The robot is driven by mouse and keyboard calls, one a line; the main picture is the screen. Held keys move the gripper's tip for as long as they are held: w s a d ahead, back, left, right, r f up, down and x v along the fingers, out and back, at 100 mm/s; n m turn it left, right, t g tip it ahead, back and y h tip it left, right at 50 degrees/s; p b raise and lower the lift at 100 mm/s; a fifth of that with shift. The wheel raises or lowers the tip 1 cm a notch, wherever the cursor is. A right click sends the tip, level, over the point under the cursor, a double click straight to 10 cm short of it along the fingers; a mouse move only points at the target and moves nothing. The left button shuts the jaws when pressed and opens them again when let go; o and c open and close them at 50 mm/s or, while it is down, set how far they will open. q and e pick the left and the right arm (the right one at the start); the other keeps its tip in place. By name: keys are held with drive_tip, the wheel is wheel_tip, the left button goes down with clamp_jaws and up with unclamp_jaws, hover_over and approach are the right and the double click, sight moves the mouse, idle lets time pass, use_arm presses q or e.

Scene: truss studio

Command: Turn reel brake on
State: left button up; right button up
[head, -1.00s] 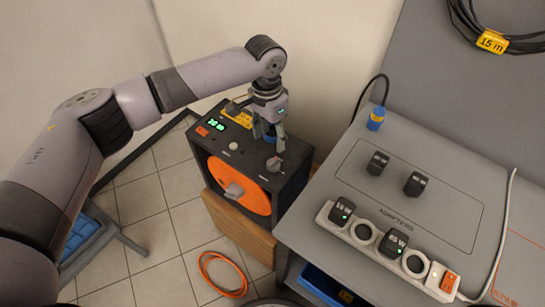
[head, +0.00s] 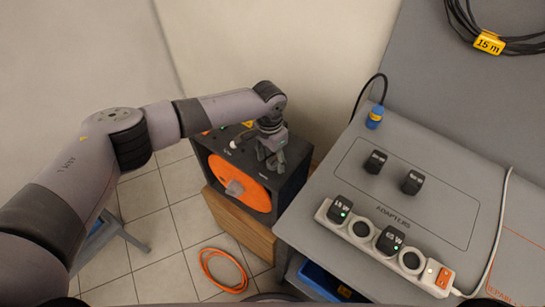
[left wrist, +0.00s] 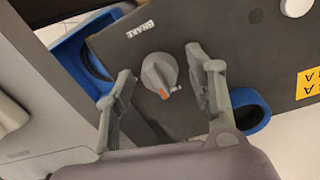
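The cable reel box (head: 299,171) is dark, with an orange disc (head: 245,199) on its front, and stands on a wooden block. In the left wrist view its brake knob (left wrist: 159,72) is grey and round, with an orange pointer mark, beside a BRAKE label (left wrist: 140,30). The mark points toward the bottom of that view, near small lettering. My left gripper (head: 271,160) is over the box top's right part and hides the knob in the head view. In the left wrist view its open fingers (left wrist: 159,68) stand either side of the knob, with gaps visible. My right gripper is not in view.
A blue ring-shaped part (left wrist: 250,110) is close by the right finger. A grey table (head: 310,235) with a power strip (head: 352,238) and several black adapters stands right of the box. An orange cable loop (head: 222,270) lies on the tiled floor.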

use_arm(q)
drive_tip(key=c, duration=1)
drive_tip(key=shift+m, duration=0.3)
drive_tip(key=m+b, duration=0.1)
drive_tip(key=m, duration=0.2)
drive_tip(key=shift+d+m, duration=0.1)
drive_tip(key=shift+m, duration=0.2)
drive_tip(key=m+b, duration=0.1)
drive_tip(key=m, duration=0.3)
drive_tip(key=shift+w+m+y, duration=0.1)
drive_tip(key=shift+m+y, duration=0.2)
drive_tip(key=m, duration=0.4)
drive_tip(key=shift+m, duration=0.3)
drive_tip(key=shift+d+m+y+b, duration=0.1)
drive_tip(key=shift+m+y+b, duration=0.2)
drive_tip(key=shift+m, duration=1.9)
drive_tip(key=o, duration=1.1)
